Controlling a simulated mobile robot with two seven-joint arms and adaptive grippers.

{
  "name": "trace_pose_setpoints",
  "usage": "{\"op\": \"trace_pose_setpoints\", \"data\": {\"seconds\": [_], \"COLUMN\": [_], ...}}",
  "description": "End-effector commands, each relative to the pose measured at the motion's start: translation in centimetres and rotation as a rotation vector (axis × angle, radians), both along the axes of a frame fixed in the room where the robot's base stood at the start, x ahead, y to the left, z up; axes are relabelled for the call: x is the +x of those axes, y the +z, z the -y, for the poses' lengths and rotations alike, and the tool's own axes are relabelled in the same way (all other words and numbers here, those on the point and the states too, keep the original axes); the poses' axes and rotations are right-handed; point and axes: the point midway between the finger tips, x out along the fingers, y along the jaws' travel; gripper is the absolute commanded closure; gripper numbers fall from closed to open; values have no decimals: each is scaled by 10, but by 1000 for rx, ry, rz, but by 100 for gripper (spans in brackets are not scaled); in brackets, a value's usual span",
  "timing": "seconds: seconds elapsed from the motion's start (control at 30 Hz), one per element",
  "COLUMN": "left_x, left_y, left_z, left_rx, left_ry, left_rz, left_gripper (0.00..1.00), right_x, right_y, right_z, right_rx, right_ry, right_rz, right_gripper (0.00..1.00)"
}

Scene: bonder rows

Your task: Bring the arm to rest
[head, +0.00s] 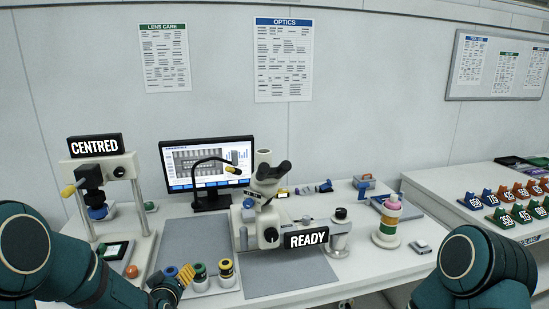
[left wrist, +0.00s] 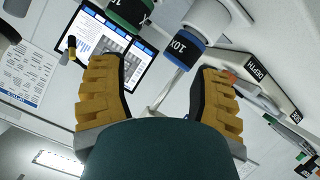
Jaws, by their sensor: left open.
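My left gripper (head: 180,280) is low at the front left of the bench in the head view, beside a row of small lens barrels. Its yellow ridged fingers stand apart in the left wrist view (left wrist: 160,100), with nothing held between them. A white barrel with a blue band marked 10 (left wrist: 188,42) is beyond the fingertips. A green-banded barrel (left wrist: 128,10) is beside it. In the head view, a green-banded barrel (head: 199,276) and a yellow-banded barrel (head: 226,272) stand right of the gripper. My right arm (head: 470,265) shows at the lower right; its gripper is out of view.
A stack of coloured rings (head: 388,222) is to the right. The grey mat's front (head: 290,278) is clear.

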Motion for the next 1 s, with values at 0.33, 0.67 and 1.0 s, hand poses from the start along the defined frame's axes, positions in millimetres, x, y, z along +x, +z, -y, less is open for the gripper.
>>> {"op": "trace_pose_setpoints", "data": {"seconds": [0.33, 0.67, 1.0], "left_x": [-124, -246, -260], "left_y": [-188, -261, -265], "left_z": [102, 161, 166], "left_rx": [-54, -114, -120], "left_ry": [-327, -592, -623], "left_rz": [-550, -907, -943], "left_gripper": [37, 37, 37], "right_x": [0, 1, 1], "right_y": [-37, -58, -59], "right_z": [0, 0, 0], "right_rx": [-1, 0, 0], "right_ry": [4, 7, 8], "right_rz": [1, 2, 3], "right_gripper": [53, 53, 53]}}
